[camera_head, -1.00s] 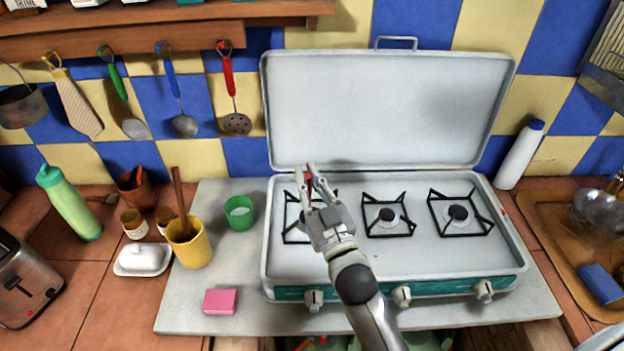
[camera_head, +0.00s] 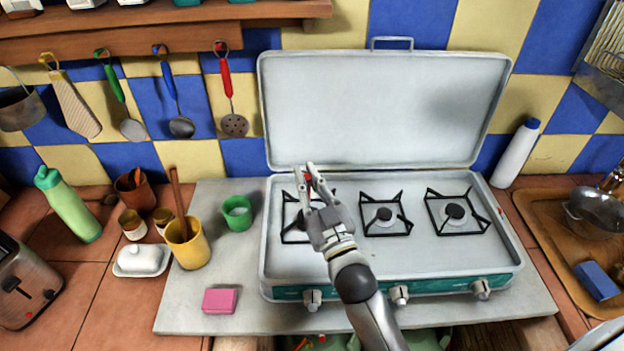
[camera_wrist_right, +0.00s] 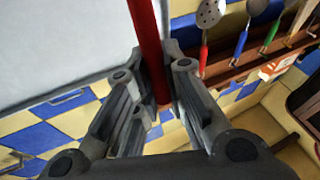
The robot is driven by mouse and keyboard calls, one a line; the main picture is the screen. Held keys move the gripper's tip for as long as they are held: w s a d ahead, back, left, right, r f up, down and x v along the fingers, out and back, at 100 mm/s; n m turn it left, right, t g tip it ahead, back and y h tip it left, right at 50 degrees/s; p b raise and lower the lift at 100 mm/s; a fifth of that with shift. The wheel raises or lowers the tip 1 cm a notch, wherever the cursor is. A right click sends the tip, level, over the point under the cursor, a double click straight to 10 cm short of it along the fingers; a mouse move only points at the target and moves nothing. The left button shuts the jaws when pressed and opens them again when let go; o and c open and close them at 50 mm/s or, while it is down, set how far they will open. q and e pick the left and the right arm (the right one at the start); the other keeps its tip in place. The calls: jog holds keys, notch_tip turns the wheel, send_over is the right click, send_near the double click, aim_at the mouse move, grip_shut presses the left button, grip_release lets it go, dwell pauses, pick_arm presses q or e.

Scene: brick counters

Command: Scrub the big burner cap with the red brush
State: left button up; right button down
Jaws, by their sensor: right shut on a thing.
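My right gripper (camera_head: 312,174) is over the left burner of the stove (camera_head: 330,264). It is shut on the red brush (camera_wrist_right: 149,45), whose red handle runs up between the fingers in the wrist view. The brush head is hidden in both views. The left burner is partly covered by my gripper, so its cap and any contact with the brush cannot be made out. Dark burner caps show on the middle burner (camera_head: 384,213) and the right burner (camera_head: 455,211). I cannot tell from size which cap is the big one. My left gripper is not in view.
The raised stove lid (camera_head: 385,110) stands behind the burners. A green cup (camera_head: 237,214), a yellow cup (camera_head: 187,245) and a pink sponge (camera_head: 220,301) are at left. A white bottle (camera_head: 515,155) and a wooden tray (camera_head: 548,230) are at right.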

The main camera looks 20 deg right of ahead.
jog(key=shift+a, duration=0.2)
jog(key=shift+d, duration=0.2)
jog(key=shift+s+d+p, duration=0.15)
jog(key=shift+d+p, duration=0.15)
jog(key=shift+d, duration=0.35)
jog(key=shift+a, duration=0.1)
jog(key=shift+w+a+f, duration=0.1)
jog(key=shift+w+a, duration=0.1)
jog(key=shift+a, duration=0.5)
jog(key=shift+s+d, duration=0.25)
jog(key=shift+d, duration=0.55)
jog(key=shift+a, duration=0.2)
